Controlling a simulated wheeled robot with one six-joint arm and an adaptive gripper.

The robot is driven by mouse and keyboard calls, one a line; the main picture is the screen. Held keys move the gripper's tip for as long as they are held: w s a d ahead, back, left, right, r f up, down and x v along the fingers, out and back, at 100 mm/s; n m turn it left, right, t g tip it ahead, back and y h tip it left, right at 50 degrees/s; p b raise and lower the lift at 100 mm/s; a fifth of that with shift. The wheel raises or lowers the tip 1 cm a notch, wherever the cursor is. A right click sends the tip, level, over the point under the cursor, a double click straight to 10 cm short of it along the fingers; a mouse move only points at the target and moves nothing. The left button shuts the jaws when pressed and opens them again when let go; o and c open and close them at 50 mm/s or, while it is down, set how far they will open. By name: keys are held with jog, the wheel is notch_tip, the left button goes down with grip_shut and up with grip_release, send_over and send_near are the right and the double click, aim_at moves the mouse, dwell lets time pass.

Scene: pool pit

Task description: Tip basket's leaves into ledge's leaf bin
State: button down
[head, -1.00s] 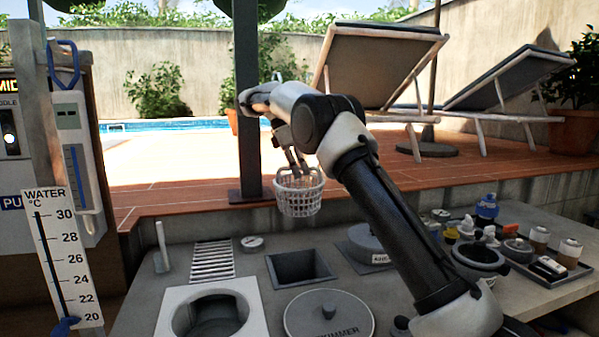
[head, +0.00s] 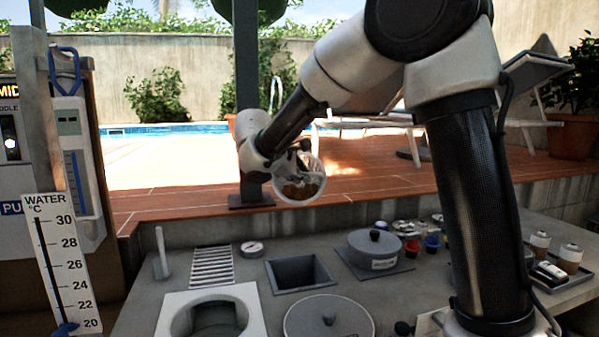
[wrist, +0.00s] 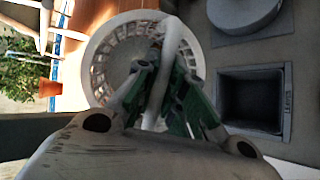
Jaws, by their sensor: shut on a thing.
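The white basket (head: 301,202) is tilted above the counter's back edge in the head view, its round mouth turned towards the camera. Brown leaves (head: 299,188) show inside it. My gripper (head: 294,155) is at the basket's upper side. In the wrist view, my gripper (wrist: 160,88) is shut on the basket's white handle, and the basket's ring (wrist: 92,50) lies beyond the fingers. The leaf bin (head: 300,262) is a dark square opening in the counter, below the basket and empty as far as I see. The wrist view shows the bin (wrist: 253,72) right of the basket, with lettering on its rim.
A grey lidded pot (head: 375,250) stands right of the bin. A slatted grate (head: 212,266), a small gauge (head: 252,247) and a round skimmer lid (head: 329,318) surround it. A dark post (head: 247,100) rises behind. Bottles and a tray (head: 570,285) are at the right.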

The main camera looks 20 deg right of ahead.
jog(key=s+a+f+m+t+h, duration=0.2)
jog(key=s+f+t+h, duration=0.2)
jog(key=s+f+t, duration=0.1)
jog(key=shift+s+f+m+t, duration=0.2)
jog(key=shift+s+m+t, duration=0.25)
jog(key=shift+t, duration=0.45)
notch_tip(320, 180, up, 8)
jog(key=n+g+y, duration=0.2)
jog(key=g+y, duration=0.1)
jog(key=g, duration=0.3)
jog(key=shift+y, duration=0.4)
